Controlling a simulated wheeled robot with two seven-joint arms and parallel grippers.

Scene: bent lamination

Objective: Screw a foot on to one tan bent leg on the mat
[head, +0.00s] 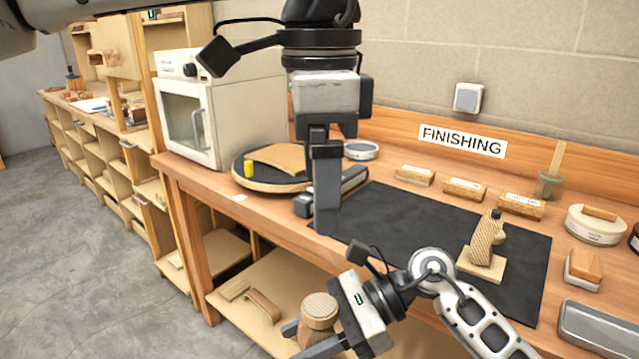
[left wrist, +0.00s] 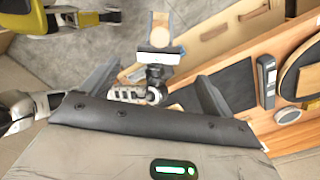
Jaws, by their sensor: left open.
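A tan bent leg (head: 485,243) stands on a square tan base on the dark mat (head: 400,232), with a small dark spot near its top. My left gripper (head: 326,222) hangs down above the mat's left edge, seen edge-on. In the left wrist view its two fingers (left wrist: 156,92) are wide apart with nothing between them. My right gripper (head: 308,338) is low in front of the bench, with its fingers around a round tan foot (head: 319,308). The foot also shows in the left wrist view (left wrist: 160,38) as a pale disc.
A turntable (head: 240,176) with a curved tan piece and a yellow cylinder stands left of the mat, by a white oven (head: 187,120). The mat's middle is clear.

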